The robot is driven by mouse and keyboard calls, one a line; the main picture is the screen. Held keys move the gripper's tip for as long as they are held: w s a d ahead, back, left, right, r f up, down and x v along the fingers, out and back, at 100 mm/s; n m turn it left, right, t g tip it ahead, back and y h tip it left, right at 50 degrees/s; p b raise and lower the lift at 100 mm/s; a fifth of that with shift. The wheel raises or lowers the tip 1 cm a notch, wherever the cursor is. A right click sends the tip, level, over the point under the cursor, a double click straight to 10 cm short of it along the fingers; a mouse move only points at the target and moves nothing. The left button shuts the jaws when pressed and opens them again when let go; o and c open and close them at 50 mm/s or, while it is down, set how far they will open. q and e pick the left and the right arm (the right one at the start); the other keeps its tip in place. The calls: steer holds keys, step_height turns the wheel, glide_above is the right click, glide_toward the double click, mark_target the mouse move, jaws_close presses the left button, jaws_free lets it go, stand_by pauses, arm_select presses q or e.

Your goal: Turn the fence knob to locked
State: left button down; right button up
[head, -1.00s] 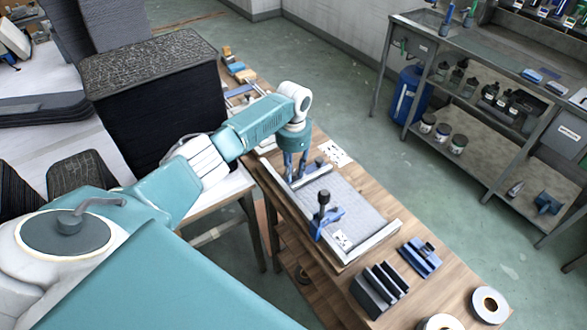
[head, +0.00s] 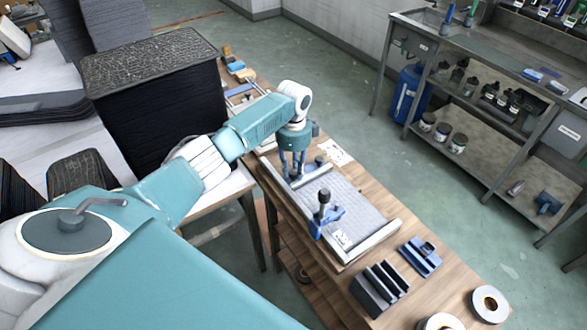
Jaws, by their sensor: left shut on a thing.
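A shallow tray fixture with a grey mat (head: 340,200) and pale rails lies on the wooden bench. A pale fence bar (head: 313,176) crosses its far end. My left gripper (head: 292,176) points down at the left end of this bar and is shut on the fence knob, which its fingers hide almost fully. I cannot read the knob's angle or any lock mark. My right gripper is not in view.
A blue clamp with an upright black knob (head: 324,197) stands on the tray's near left side. A black slotted block (head: 379,288), a blue block (head: 420,257) and tape rolls (head: 490,305) lie nearer. A dark stack (head: 150,110) stands left of my arm.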

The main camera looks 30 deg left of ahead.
mark_target(294, 172)
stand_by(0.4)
arm_select(q)
steer(key=c, duration=1.4)
jaws_free()
step_height(294, 172, up, 12)
